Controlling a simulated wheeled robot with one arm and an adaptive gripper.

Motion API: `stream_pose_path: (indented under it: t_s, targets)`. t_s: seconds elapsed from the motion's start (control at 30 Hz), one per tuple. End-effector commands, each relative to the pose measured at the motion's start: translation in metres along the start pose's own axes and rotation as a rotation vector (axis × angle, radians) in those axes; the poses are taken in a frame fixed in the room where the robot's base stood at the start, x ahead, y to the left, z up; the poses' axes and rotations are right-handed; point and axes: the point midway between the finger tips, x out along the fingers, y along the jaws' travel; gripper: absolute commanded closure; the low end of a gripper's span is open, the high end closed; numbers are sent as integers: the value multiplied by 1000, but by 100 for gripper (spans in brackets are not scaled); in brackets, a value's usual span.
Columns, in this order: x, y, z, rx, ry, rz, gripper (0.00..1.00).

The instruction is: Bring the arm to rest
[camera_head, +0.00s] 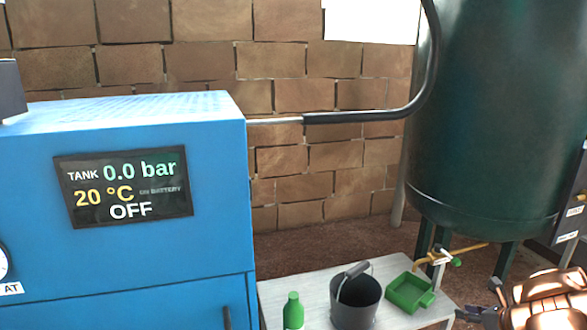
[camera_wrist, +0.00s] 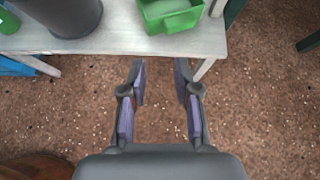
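My gripper (camera_wrist: 160,82) is open and empty in the wrist view. Its two fingers stand apart over the brown ground, just in front of the near edge of a small pale table (camera_wrist: 130,43). In the head view my gripper (camera_head: 484,312) shows at the lower right, beside the right end of the table (camera_head: 407,318). Part of my arm is in the bottom right corner there. Nothing is between the fingers.
On the table are a green bottle (camera_head: 293,312), a dark bucket (camera_head: 356,300) and a green tray (camera_head: 408,292). A blue machine (camera_head: 150,240) with a display reading 0.0 bar, 20 °C, OFF stands left. A dark green tank (camera_head: 490,110) stands right. Ground before the table is clear.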

Motion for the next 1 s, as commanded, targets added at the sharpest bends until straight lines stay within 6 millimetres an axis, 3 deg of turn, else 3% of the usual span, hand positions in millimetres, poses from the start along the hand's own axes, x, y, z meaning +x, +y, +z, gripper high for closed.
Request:
stream_pose_path:
  t_s: [0.27, 0.4, 0.53, 0.67, 0.8, 1.0]
  targets:
    - [-54, -48, 101, 210, 7, -286, 69]
    - [-103, -70, 170, 405, -50, -490, 69]
    - [-158, -78, 228, 624, -145, -662, 69]
    - [-213, -72, 275, 867, -263, -800, 69]
    - [-268, -50, 311, 1153, -396, -908, 69]
    - [-333, 6, 337, 1598, -559, -1010, 69]
